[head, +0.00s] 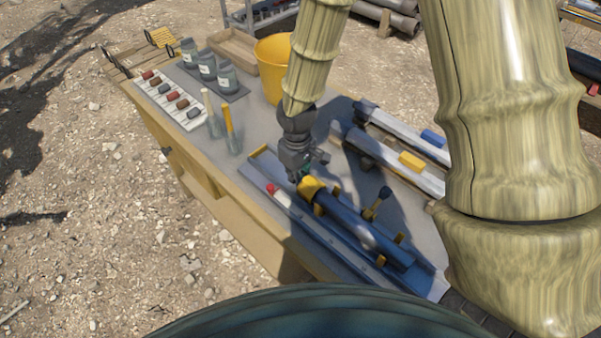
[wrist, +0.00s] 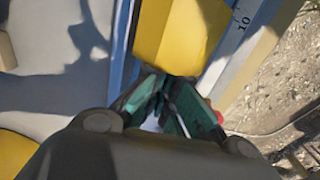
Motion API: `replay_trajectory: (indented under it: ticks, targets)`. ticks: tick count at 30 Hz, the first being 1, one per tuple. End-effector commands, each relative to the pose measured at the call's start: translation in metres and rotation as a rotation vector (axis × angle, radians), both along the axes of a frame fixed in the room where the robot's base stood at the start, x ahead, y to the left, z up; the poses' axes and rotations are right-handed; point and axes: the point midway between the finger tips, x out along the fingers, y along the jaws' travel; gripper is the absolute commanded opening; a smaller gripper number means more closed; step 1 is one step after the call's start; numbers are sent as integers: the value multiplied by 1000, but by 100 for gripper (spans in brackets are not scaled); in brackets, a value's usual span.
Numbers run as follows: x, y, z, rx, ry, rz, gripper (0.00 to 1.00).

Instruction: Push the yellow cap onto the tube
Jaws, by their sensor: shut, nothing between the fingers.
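The yellow cap (head: 309,187) is at the upper-left end of the dark blue tube (head: 352,222), in line with it; I cannot tell how far it is seated. The tube lies along a blue holder (head: 428,284) with yellow posts. My gripper (head: 296,177) is shut and empty, at the outer end of the cap. In the wrist view the cap (wrist: 180,38) fills the top middle, and my green-padded fingertips (wrist: 163,88) are right against or very close to its near end; contact is unclear. The tube is hidden there behind the cap.
A white marker-like piece with a red end (head: 272,188) lies beside the tube. A black-knobbed lever (head: 385,193) stands on the other side. Behind are grey rails with a yellow block (head: 411,161) and a blue block (head: 433,138). A yellow bucket (head: 272,65) and jars (head: 207,66) stand farther back.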

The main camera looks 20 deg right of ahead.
Motion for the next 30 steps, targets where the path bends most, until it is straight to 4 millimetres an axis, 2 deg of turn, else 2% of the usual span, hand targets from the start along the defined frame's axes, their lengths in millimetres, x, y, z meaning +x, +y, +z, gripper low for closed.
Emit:
replay_trajectory:
  ticks: [14, 20, 30]
  targets:
    - [0, -1, 4, 0, 1, -1, 0]
    - [0, -1, 17, 0, 1, 0, 0]
    - [0, 0, 53, 0, 1, 0, 0]
